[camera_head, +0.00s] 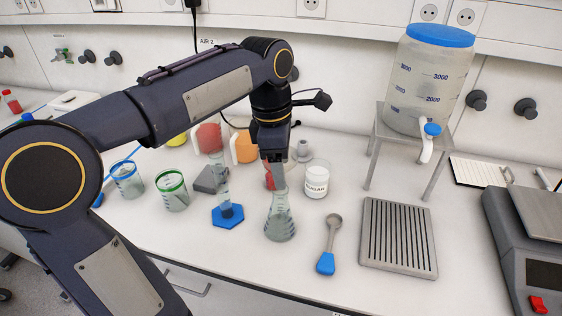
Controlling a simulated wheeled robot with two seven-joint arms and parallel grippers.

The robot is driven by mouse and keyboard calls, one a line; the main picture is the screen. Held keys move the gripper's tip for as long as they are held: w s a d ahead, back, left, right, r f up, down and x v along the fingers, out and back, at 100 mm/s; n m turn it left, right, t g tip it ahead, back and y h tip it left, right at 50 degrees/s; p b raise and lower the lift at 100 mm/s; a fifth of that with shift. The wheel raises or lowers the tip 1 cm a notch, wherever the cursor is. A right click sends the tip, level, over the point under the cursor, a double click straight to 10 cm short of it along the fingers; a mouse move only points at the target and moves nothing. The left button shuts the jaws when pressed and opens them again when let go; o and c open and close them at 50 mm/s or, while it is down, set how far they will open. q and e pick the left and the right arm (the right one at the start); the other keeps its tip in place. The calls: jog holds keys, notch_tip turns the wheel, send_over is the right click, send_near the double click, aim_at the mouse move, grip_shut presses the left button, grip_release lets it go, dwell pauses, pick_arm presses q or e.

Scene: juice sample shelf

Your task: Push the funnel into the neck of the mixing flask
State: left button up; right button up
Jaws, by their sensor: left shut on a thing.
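The mixing flask (280,222), a clear conical flask with a little pale liquid, stands upright on the counter at the middle. My left gripper (276,160) reaches down from above, directly over the flask's neck, and is shut. My right gripper is not in view.
A blue-footed cylinder (223,200) stands left of the flask, a sugar jar (316,184) behind right, and a blue-handled spoon (328,255) in front right. Two beakers (173,192) (128,180) are further left. A grooved tray (398,240), a tank (430,85) on a stand and a scale (520,235) are right.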

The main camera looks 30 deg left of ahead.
pick_arm(q)
jog(key=shift+p, duration=0.3)
jog(key=shift+f+b, duration=0.95)
jog(key=shift+f, duration=0.45)
jog(key=shift+r+p, duration=0.1)
jog(key=shift+p, duration=0.2)
jog(key=shift+f+b, duration=0.55)
jog(key=shift+f, duration=0.4)
dwell(0.3)
jog(key=o, duration=1)
jog(key=shift+o, duration=0.2)
